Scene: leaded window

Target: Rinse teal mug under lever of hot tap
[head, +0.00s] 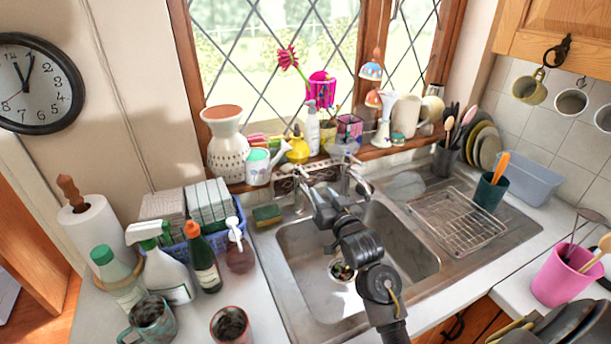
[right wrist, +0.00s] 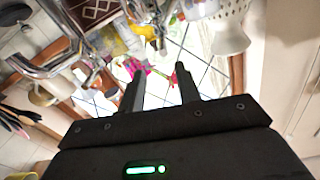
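A teal-handled mug (head: 152,318), dark and mottled inside, stands on the counter at the front left, cut by the picture's lower edge. Two chrome taps stand behind the sink: a left tap (head: 299,186) and a right tap (head: 357,179). I cannot tell which is the hot one. My right gripper (head: 328,198) is over the back of the sink, close to the taps, away from the mug. In the right wrist view its two fingers (right wrist: 159,88) are apart with nothing between them. Chrome tap parts (right wrist: 50,62) show upside down there. My left gripper is out of view.
The sink basin (head: 308,247) holds no dishes that I can see; a wire rack (head: 456,220) sits on the drainer. A reddish mug (head: 231,325), spray bottle (head: 165,263) and dark bottle (head: 203,260) crowd the left counter. Pots and a vase (head: 227,150) line the sill.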

